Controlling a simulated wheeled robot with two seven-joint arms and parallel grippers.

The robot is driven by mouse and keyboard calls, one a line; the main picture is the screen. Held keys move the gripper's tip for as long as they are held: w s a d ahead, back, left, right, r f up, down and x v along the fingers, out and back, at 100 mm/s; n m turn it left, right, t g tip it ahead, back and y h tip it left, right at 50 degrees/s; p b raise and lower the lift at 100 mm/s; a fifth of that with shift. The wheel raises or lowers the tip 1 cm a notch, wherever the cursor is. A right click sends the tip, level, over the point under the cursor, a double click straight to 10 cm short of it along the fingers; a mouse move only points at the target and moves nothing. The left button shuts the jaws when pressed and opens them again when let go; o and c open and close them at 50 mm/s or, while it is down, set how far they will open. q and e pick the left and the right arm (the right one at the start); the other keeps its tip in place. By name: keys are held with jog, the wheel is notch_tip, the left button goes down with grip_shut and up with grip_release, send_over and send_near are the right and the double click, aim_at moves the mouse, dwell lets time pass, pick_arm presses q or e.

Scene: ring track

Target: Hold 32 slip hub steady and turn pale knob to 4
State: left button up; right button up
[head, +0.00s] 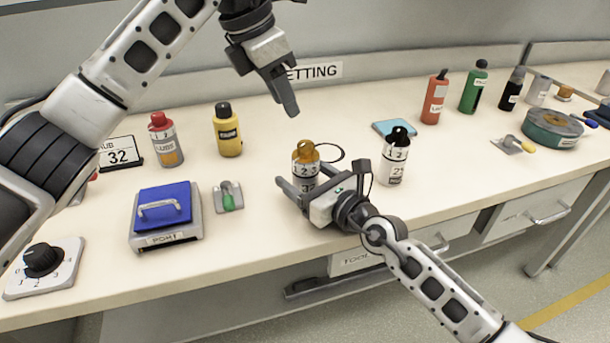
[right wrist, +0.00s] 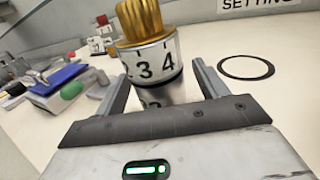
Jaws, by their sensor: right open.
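The slip hub labelled 32 (head: 305,172) stands upright on the bench, with a ribbed amber-gold knob (head: 306,151) on top and a white numbered band under it. In the right wrist view the knob (right wrist: 139,20) sits above a band (right wrist: 152,62) showing 3 and 4. No other pale knob on this hub shows. My right gripper (head: 303,181) is open, low at the hub, with its fingers either side of the hub's lower part; contact cannot be told. My left gripper (head: 289,108) hangs above the hub, pointing down, apart from the knob; its finger gap is not clear.
A black ring outline (head: 343,153) lies behind the hub.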

jog(key=c, duration=1.2)
pick_arm(q)
jog(key=shift+o, duration=1.2)
pick_arm(e)
jog(key=shift+o, duration=0.2)
pick_arm(q)
jog(key=n+t+h, duration=0.3)
jog(key=t+h, duration=0.7)
send_near(299, 152)
jog(key=x, duration=1.1)
jog(key=shift+w+d, duration=0.1)
jog(key=shift+d, duration=0.1)
